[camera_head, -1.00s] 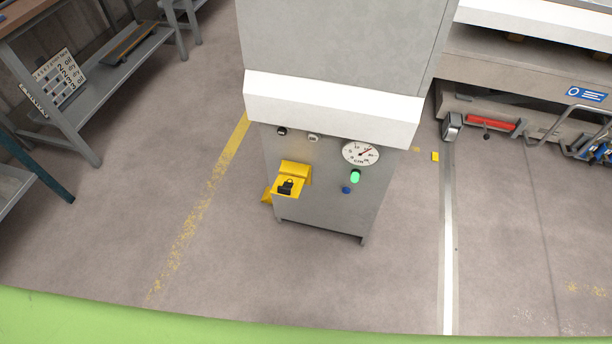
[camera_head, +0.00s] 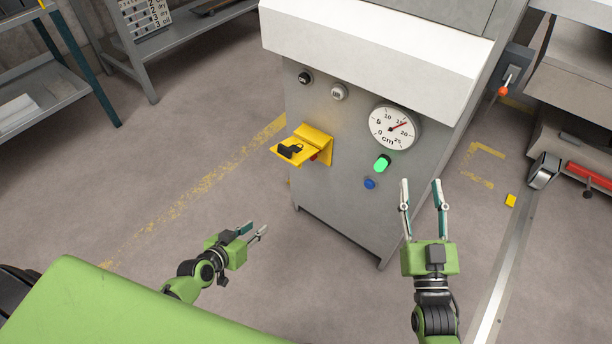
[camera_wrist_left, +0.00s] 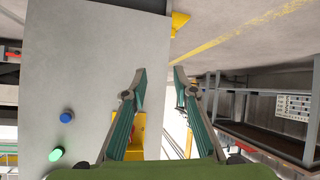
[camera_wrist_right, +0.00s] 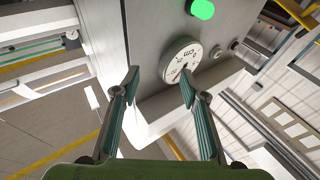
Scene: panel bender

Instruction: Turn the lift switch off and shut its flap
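The yellow switch housing (camera_head: 316,141) sits on the front of the grey cabinet. Its yellow flap (camera_head: 289,153) stands out from the panel, lowered, with a black part (camera_head: 291,151) on it. A bit of red shows under the housing; the switch position cannot be told. Yellow of the housing also shows behind the fingers in the left wrist view (camera_wrist_left: 137,135). My left gripper (camera_head: 256,231) is open and empty, below and left of the housing, apart from it. My right gripper (camera_head: 421,184) is open and empty, in front of the cabinet's right side, below the dial.
The grey cabinet (camera_head: 340,195) also bears a round dial (camera_head: 393,127), a lit green button (camera_head: 382,163), a blue button (camera_head: 369,184) and two small knobs under a white ledge (camera_head: 375,45). Shelving (camera_head: 150,60) stands at back left. The floor left of the cabinet is clear.

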